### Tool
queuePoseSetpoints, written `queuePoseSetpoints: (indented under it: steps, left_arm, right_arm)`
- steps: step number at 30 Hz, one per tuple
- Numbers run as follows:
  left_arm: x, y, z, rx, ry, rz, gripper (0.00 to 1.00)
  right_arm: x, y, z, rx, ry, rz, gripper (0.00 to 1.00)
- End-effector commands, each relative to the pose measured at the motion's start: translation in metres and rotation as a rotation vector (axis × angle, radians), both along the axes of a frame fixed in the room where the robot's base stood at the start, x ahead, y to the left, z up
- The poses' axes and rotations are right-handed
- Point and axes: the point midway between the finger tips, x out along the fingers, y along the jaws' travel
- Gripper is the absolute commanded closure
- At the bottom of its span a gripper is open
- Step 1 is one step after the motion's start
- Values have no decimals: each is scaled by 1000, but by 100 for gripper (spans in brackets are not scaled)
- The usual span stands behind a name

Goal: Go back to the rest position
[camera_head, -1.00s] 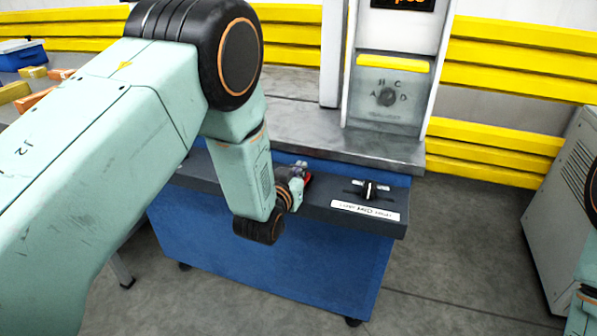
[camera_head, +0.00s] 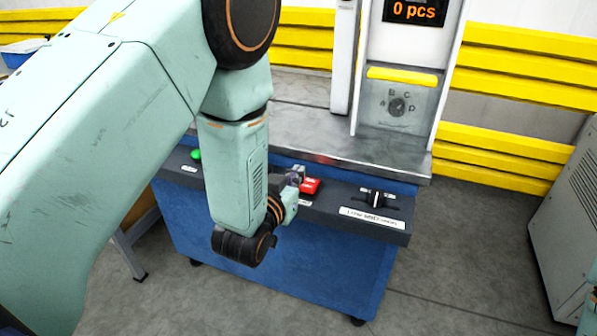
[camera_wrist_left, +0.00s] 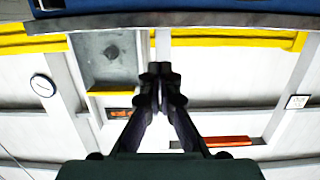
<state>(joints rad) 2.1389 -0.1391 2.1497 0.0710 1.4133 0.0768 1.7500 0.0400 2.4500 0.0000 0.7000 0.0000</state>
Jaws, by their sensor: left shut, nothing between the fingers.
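My left arm comes in from the left of the head view and bends down in front of the blue machine (camera_head: 330,262). My left gripper (camera_head: 297,177) is mostly hidden behind its wrist, close to the red button (camera_head: 310,186) on the dark front ledge; whether it touches the button cannot be told. In the left wrist view the fingers of the left gripper (camera_wrist_left: 160,70) are together with nothing between them. My right gripper is not in view.
A grey cabinet (camera_head: 570,215) stands right; grey floor is clear between.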

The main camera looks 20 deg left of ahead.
Motion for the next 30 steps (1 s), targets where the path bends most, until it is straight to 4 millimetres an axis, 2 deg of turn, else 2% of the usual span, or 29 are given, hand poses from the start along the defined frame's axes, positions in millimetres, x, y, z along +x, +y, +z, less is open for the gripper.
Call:
queuePoseSetpoints:
  steps: [13, 14, 17, 20, 24, 26, 30]
  left_arm:
    - [-1, 0, -4, 6, 18, 0, 100]
    - [-2, 0, -8, 9, 37, 0, 100]
    - [-18, 3, -38, 31, 174, -1, 100]
    - [-59, 11, -88, 45, 394, 9, 100]
    - [-129, 21, -149, 53, 677, 16, 100]
    - [-162, 24, -171, 51, 792, 19, 100]
    - [-245, 30, -209, 40, 1050, 25, 100]
  right_arm:
    - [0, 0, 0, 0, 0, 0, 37]
    - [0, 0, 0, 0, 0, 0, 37]
    - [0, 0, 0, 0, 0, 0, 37]
    - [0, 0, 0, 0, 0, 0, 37]
    - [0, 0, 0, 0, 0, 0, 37]
    - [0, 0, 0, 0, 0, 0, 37]
    - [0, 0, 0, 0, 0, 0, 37]
